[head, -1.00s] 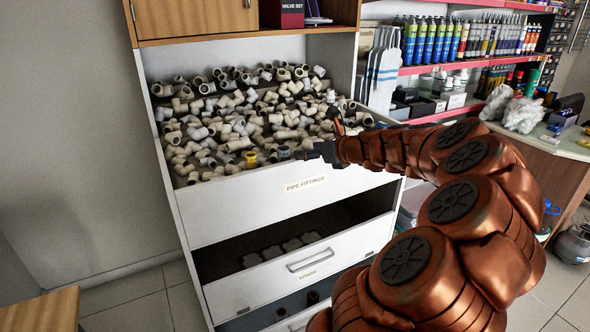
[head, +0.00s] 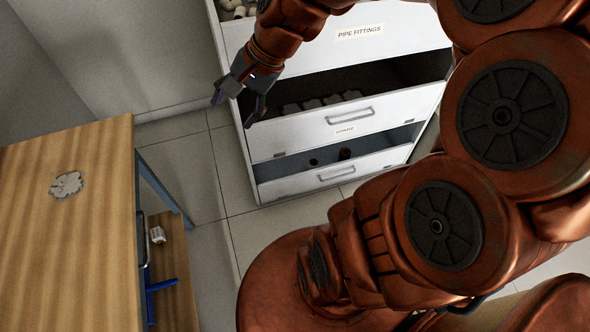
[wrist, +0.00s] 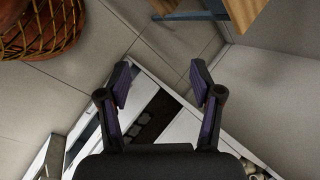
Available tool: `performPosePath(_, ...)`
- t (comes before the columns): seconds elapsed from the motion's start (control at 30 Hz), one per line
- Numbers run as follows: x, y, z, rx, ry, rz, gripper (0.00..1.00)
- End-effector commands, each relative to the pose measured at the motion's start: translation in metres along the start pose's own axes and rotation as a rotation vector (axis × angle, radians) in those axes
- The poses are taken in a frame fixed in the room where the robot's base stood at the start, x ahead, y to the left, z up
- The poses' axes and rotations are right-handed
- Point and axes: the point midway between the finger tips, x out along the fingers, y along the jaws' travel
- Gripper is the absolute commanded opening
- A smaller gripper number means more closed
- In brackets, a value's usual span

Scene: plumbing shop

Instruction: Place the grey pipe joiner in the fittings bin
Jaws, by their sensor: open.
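The fittings bin (head: 295,42), with a white front labelled "PIPE FITTINGS", is cut off at the top of the head view. A few pale fittings show in its corner, and at the bottom right of the wrist view. My gripper (head: 234,107) is open and empty, fingers downward, just left of the drawer unit and below the bin's front. In the wrist view its fingers (wrist: 160,72) are spread with nothing between them. A small pale grey piece (head: 157,235), possibly the pipe joiner, lies on the low shelf of the wooden table at left. I cannot tell for sure.
The wooden table (head: 100,225) holds a crumpled grey patch (head: 67,185) on top. A blue item (head: 160,285) is on its lower shelf. An open drawer (head: 320,128) with grey pieces and another open drawer (head: 335,170) jut out below the bin. Tiled floor between is clear.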

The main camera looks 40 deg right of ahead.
Motion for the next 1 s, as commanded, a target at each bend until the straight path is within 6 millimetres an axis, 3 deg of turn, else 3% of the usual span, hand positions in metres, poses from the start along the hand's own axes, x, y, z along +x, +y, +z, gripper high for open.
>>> performPosePath(0.03,0.006,0.017,0.023,-0.128,-0.010,0.076,0.65)
performPosePath(0.2,0.011,0.086,0.070,-0.536,-0.062,0.333,0.65)
performPosePath(0.43,-0.004,0.157,0.088,-0.884,-0.139,0.571,0.65)
performPosePath(0.63,-0.007,0.171,0.095,-0.972,-0.161,0.633,0.65)
performPosePath(1.0,-0.013,0.168,0.096,-0.971,-0.163,0.633,0.65)
